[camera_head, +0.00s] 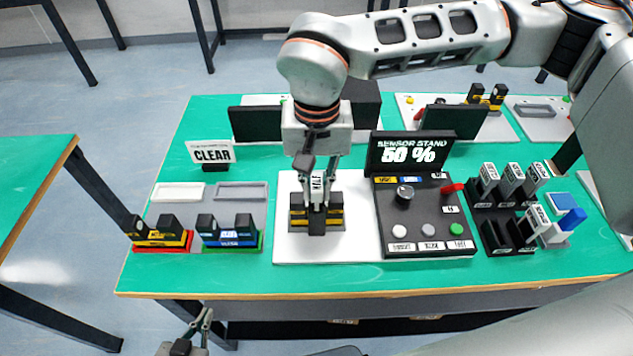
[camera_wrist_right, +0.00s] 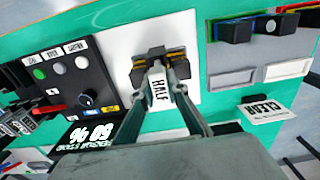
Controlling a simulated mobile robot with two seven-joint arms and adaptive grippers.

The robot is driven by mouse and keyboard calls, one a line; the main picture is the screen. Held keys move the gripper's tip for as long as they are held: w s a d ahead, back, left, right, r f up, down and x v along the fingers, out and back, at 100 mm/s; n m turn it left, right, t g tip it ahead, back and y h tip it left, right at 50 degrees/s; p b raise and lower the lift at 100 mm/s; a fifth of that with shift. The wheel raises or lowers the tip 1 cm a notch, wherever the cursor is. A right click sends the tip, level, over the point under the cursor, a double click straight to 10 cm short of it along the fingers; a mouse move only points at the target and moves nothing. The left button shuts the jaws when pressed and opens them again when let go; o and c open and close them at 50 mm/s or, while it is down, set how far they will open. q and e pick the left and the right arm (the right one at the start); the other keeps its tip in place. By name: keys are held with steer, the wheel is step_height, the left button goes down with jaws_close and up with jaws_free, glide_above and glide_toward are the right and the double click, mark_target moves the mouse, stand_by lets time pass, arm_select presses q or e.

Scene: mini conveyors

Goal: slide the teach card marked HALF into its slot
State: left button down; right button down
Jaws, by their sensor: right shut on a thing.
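The HALF teach card (camera_head: 316,186) is a white upright card with black lettering. My right gripper (camera_head: 317,178) points down and is shut on it; the card also shows between the fingers in the right wrist view (camera_wrist_right: 158,88). The card is at the black and yellow fork sensor (camera_head: 336,217) on a white base plate (camera_head: 355,247). The sensor also shows in the right wrist view (camera_wrist_right: 181,66). The fingers and card hide the slot, so I cannot tell how deep the card sits. My left gripper (camera_head: 205,320) is low, off the table's front edge; its opening is unclear.
The sensor stand console (camera_head: 425,220), its display reading 50 %, is right of the plate. A rack (camera_head: 509,239) with other cards is farther right. Sensors on red (camera_head: 163,247) and blue-green (camera_head: 230,240) bases and a CLEAR sign (camera_head: 211,154) are left. Bare green table lies along the front.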

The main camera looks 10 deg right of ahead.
steer(key=shift+f, duration=0.1)
steer(key=c, duration=1.9)
jaws_free()
step_height(320, 180, up, 12)
steer(key=shift+s, duration=0.1)
